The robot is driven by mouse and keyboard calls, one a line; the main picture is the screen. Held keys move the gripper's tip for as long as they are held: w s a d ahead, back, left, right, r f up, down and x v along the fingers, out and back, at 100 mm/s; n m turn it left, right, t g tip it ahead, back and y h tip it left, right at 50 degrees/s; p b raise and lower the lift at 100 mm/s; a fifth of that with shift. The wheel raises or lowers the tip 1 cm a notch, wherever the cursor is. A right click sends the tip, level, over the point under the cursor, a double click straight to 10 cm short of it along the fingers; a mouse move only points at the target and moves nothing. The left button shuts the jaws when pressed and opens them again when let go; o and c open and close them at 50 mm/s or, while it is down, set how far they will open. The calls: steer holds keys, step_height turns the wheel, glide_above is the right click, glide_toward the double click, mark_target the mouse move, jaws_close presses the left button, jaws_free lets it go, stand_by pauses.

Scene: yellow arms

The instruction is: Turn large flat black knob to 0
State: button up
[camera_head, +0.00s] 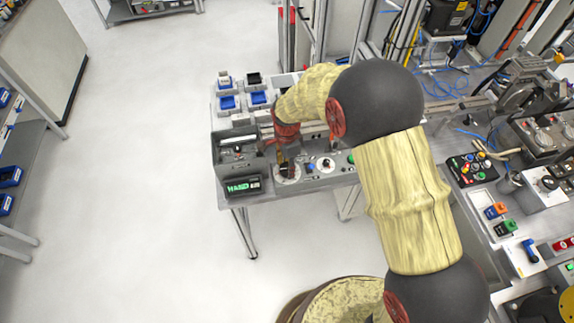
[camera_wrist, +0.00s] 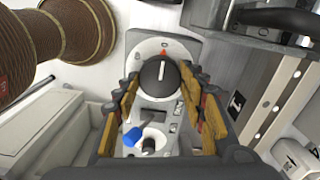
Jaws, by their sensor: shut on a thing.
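The large flat black knob (camera_wrist: 158,78) sits on a round pale dial plate (camera_wrist: 182,49) in the wrist view. A white line on its face runs nearly straight up, toward a red triangular mark on the plate. My gripper (camera_wrist: 160,76) has its two brown-padded fingers on either side of the knob, shut on it. In the head view my gripper (camera_head: 283,157) reaches down to the pale dial plate (camera_head: 291,179) near the table's front edge. The knob is mostly hidden there, and I cannot read the dial numbers.
A green-lit display (camera_head: 243,187) stands left of the dial, below a grey open box (camera_head: 236,147). A smaller dial (camera_head: 326,164) is to the right. Blue bins (camera_head: 228,102) stand behind. The floor left of the table is clear.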

stand_by(0.4)
steer(key=o, duration=1.2)
steer(key=shift+c, duration=0.2)
step_height(320, 180, up, 12)
